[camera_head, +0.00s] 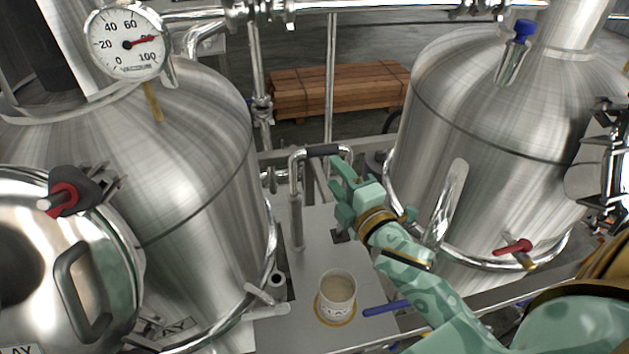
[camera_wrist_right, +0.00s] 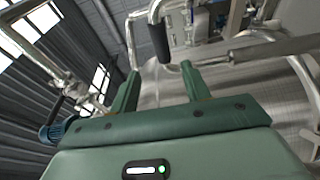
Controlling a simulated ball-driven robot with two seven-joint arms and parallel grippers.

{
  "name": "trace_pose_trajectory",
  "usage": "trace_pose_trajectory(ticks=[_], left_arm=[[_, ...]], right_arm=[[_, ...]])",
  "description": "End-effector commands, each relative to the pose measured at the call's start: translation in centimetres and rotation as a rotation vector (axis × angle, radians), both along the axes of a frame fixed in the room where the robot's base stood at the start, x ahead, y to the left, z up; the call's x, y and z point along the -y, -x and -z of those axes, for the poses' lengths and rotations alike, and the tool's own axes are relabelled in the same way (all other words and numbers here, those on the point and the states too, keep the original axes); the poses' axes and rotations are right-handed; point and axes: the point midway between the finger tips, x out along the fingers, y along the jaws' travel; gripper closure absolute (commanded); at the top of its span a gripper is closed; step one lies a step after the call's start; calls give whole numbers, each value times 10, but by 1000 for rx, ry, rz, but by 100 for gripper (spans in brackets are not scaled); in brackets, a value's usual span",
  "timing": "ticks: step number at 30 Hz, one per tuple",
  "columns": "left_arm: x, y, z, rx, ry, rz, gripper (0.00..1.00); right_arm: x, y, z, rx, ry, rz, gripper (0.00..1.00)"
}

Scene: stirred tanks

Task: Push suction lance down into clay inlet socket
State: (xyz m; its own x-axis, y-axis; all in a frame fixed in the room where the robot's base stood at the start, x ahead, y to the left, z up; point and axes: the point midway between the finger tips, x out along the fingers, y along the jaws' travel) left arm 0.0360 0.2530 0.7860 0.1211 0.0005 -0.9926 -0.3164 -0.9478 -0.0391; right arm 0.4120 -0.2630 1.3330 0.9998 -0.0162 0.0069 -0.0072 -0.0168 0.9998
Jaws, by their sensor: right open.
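The suction lance looks to be the bent chrome pipe with a black grip (camera_head: 323,150) across its top; the grip also shows in the wrist view (camera_wrist_right: 158,42). Its straight leg (camera_head: 297,215) runs down to the grey plate between the tanks. A small dark-ringed port (camera_head: 278,280) sits by the left tank; I cannot tell if it is the clay inlet socket. A partly covered label by it ends in "LAY". My right gripper (camera_head: 336,172) is open and empty, just right of and below the grip, fingers pointing at it, apart from it. My left gripper is out of view.
A steel tank (camera_head: 190,170) stands left with a vacuum gauge (camera_head: 127,43), another tank (camera_head: 480,150) right. A cup of pale liquid (camera_head: 338,292) and a blue rod (camera_head: 386,308) lie on the grey plate (camera_head: 315,265). Lumber (camera_head: 335,92) lies behind.

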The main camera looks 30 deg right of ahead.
Motion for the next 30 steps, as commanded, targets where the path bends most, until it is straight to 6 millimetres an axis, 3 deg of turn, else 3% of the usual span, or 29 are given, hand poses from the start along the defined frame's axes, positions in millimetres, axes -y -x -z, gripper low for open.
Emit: trace_pose_trajectory(ticks=[3, 11, 18, 27, 28, 30], left_arm=[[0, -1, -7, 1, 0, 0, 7], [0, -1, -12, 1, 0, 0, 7], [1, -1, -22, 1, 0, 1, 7], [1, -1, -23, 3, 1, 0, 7], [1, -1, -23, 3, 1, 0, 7], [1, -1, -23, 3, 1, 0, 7]], right_arm=[[1, -26, -2, 1, -1, 1, 53], [1, -51, 0, 0, -3, 1, 53], [1, -89, 2, -1, -2, 0, 53], [1, -97, 4, -2, -2, 0, 53], [1, -97, 4, -2, -2, 0, 56], [1, -97, 4, -2, -2, 0, 75]])
